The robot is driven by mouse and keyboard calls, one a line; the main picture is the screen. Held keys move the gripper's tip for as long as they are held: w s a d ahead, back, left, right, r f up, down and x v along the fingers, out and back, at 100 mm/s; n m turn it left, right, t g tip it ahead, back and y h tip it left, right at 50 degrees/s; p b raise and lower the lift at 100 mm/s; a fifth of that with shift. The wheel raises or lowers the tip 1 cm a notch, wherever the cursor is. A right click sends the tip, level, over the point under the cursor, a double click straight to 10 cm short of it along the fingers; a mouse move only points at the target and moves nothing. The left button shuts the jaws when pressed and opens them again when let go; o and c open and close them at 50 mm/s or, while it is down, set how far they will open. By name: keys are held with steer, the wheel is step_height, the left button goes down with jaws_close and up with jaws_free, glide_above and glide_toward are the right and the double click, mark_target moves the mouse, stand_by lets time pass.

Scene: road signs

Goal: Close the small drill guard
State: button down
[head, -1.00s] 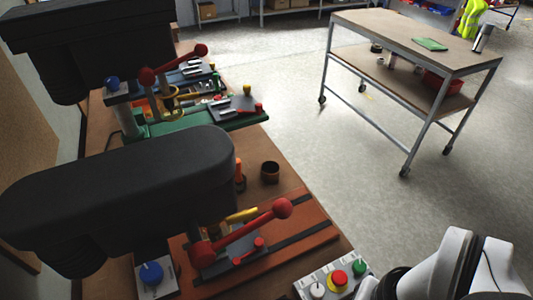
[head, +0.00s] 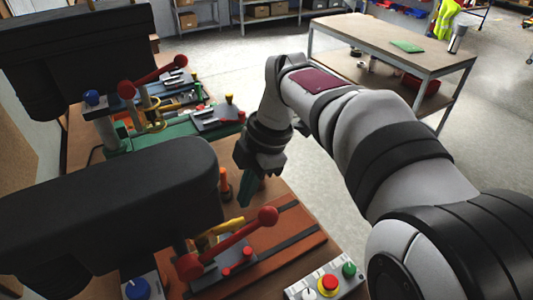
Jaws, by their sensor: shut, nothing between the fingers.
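Two drill presses with black heads stand at the left in the head view. The far drill (head: 80,60) has a green base, a red-knobbed lever (head: 150,76) and a yellow ring-shaped part (head: 152,120) under its head. The near drill (head: 110,215) has an orange base, a red lever (head: 235,242) and a yellow part (head: 222,228) mostly hidden by its head. I cannot clearly make out a guard, or its position, on either drill. My gripper (head: 249,193) is shut and empty. It points down beside the near drill's head, in front of the green base, touching nothing that I can see.
A control box with coloured buttons (head: 326,286) sits at the bench's front edge. An orange-topped item (head: 224,180) stands between the near drill's head and my gripper. A wheeled table (head: 385,38) stands beyond open floor at the back right.

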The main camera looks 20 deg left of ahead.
glide_above(246, 224)
steer(key=x, duration=0.4)
steer(key=d+x, duration=0.1)
steer(key=x, duration=0.1)
steer(key=shift+w+f, duration=0.1)
steer(key=shift+f, duration=0.05)
steer(key=shift+w+a+f, duration=0.1)
steer(key=shift+w+f, duration=0.05)
steer(key=shift+f, duration=0.4)
step_height(246, 224, down, 7)
steer(key=shift+r, duration=0.1)
